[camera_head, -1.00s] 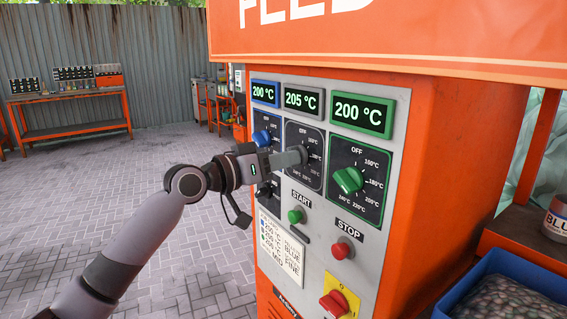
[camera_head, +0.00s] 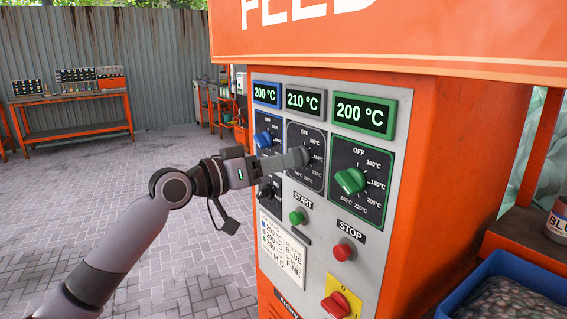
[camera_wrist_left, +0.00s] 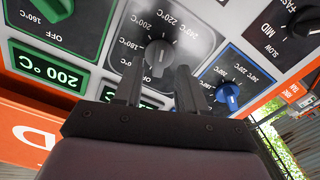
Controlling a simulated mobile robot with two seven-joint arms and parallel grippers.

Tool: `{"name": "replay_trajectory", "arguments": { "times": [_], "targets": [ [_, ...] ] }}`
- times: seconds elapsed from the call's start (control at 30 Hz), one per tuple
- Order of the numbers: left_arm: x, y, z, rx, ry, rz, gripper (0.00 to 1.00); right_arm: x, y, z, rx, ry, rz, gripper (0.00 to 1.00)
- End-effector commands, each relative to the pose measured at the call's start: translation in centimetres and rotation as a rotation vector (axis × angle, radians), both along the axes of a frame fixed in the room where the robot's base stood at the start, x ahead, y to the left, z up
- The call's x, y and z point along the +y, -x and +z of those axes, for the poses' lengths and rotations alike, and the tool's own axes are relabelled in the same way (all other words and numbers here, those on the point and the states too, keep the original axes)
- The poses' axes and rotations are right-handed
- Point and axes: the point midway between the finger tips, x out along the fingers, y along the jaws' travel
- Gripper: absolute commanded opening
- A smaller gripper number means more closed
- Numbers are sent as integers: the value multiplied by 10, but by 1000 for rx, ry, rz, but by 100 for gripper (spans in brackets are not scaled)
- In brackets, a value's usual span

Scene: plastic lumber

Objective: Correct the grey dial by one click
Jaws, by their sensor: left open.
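The grey dial (camera_wrist_left: 157,58) is on a dark square plate in the middle of the control panel (camera_head: 385,215). In the head view the fingers hide most of the dial. My right gripper is not in view.
Left of the grey dial is a blue dial (camera_head: 262,138), its display (camera_head: 265,93) at 200 °C. Right is a green dial (camera_head: 350,181), its display (camera_head: 364,114) also at 200 °C. Below are a green START button (camera_head: 296,217), a red STOP button (camera_head: 344,250) and a printed card (camera_head: 283,247).

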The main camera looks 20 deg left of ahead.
Motion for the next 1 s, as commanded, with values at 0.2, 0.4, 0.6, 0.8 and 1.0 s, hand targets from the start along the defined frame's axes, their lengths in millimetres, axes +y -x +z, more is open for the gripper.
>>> {"name": "replay_trajectory", "arguments": {
  "times": [0.2, 0.4, 0.6, 0.8, 1.0],
  "targets": [
    [21, 25, -2, 2, -3, 2, 40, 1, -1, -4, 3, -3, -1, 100],
    [28, 36, -1, 1, -1, -1, 40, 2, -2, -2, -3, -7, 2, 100],
    [28, 36, 0, 1, 0, -1, 40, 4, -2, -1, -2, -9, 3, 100],
    [28, 36, 0, 0, 0, -1, 40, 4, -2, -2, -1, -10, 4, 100],
    [26, 35, -15, 16, -6, 11, 40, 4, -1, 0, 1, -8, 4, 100]
  ]
}}
